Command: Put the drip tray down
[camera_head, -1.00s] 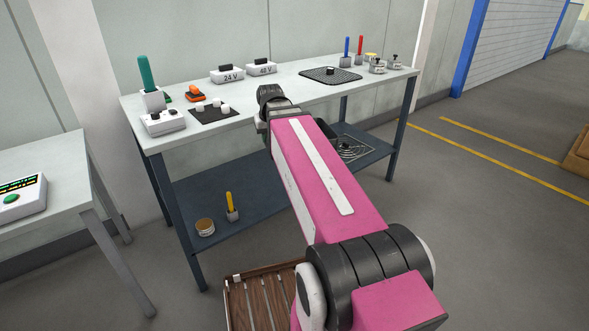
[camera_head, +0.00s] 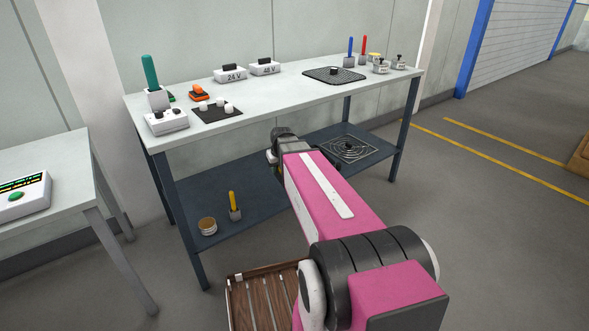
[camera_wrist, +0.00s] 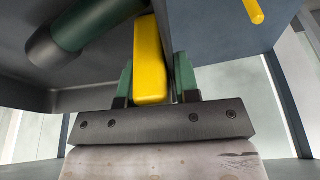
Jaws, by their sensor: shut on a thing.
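My gripper (camera_wrist: 155,76) is shut on a yellow handle (camera_wrist: 149,45), which stands between its two green fingers in the wrist view. I take this handle to be part of the drip tray, but I cannot tell for certain. A dark grey panel fills the upper left of the wrist view, and a blue-grey one lies at the upper right. In the head view my wrist (camera_head: 286,142) is just below the front edge of the bench top (camera_head: 262,97), over the lower shelf (camera_head: 200,184). My arm hides the fingers and the held thing there.
On the lower shelf are a black square with wire rings (camera_head: 350,150), a yellow-handled tool (camera_head: 234,205) and a round tub (camera_head: 207,225). The bench top holds a black ribbed mat (camera_head: 350,76), labelled boxes (camera_head: 231,75) and a grey box (camera_head: 166,122). Bench legs flank the shelf.

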